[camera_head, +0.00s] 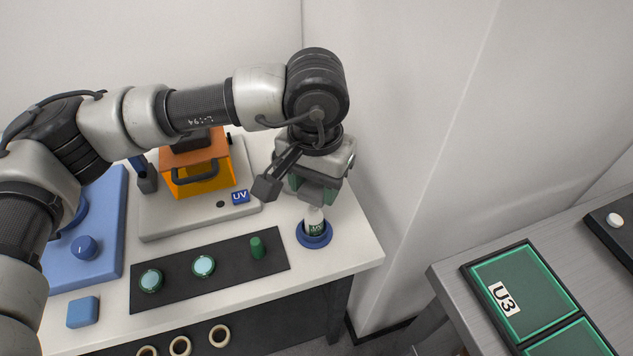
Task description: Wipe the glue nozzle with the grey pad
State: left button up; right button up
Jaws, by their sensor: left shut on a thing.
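The gripper hides part of the pad and perhaps the nozzle tip. My right gripper is not in view.
A black strip (225,283) with two pale green discs and a green peg lies left of the holder. An orange UV box (197,165) stands behind. A blue block (83,312) sits front left. A grey table (447,275) with green panels is at right.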

pick_arm(q)
jog(key=shift+w+a, duration=0.15)
jog(key=shift+a, duration=0.3)
jog(key=shift+r, duration=0.15)
jog(key=shift+r+p, duration=0.7)
jog(key=shift+r, duration=1.75)
jog(key=shift+f, duration=0.15)
jog(key=shift+d+f+b, duration=0.2)
jog(key=shift+f+b, duration=0.85)
jog(key=shift+b, duration=0.2)
jog(key=shift+d+f+b, duration=0.15)
jog(key=shift+f+b, duration=0.9)
jog(key=shift+b, duration=0.15)
jog(key=shift+f+b, duration=0.35)
jog(key=shift+b, duration=0.05)
jog(key=shift+a, duration=0.1)
jog(key=shift+a+b, duration=0.25)
jog(key=shift+b, duration=0.2)
